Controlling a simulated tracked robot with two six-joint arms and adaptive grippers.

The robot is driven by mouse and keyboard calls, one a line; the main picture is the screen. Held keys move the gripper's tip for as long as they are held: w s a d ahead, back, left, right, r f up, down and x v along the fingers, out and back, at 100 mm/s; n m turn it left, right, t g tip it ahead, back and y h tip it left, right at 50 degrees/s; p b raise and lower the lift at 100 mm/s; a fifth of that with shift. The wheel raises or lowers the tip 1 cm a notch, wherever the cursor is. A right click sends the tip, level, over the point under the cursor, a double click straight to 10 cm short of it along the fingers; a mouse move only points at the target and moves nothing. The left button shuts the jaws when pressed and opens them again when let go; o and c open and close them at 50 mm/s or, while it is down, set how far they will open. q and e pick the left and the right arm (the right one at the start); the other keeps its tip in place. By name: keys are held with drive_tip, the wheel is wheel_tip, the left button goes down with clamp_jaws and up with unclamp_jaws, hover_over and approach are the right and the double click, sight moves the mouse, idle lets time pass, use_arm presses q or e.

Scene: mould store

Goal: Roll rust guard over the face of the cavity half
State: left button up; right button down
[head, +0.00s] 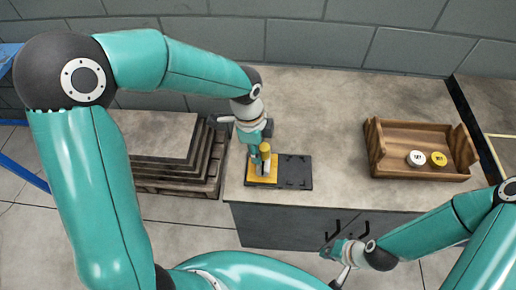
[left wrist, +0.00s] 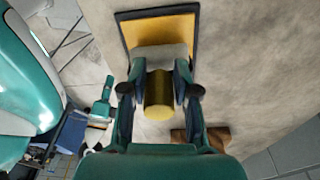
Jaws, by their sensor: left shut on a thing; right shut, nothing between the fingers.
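My left gripper (head: 264,158) is shut on the yellow handle of a roller (left wrist: 158,92). The roller's pale grey head (left wrist: 160,57) is over a flat yellow area (left wrist: 158,32) with a dark rim. In the head view this yellow area (head: 256,180) lies left of a dark plate with small marks, the cavity half (head: 296,172), on the bench. I cannot tell whether both are one piece, or whether the roller touches. The gripper hides part of both. My right gripper (head: 343,272) is shut and empty, low in front of the bench.
A wooden tray (head: 410,130) stands at the bench's right, holding a white round item (head: 416,158) and a yellow one (head: 438,159). Stacked slabs on a pallet (head: 165,150) stand left of the bench. The bench top (head: 320,105) is clear between plate and tray.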

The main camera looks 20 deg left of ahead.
use_arm(q)
drive_tip(key=shift+f+b, duration=0.45)
drive_tip(key=shift+f, duration=0.05)
idle(1.5)
wheel_tip(320, 180, up, 7)
drive_tip(key=p, duration=0.5)
idle(0.3)
idle(0.8)
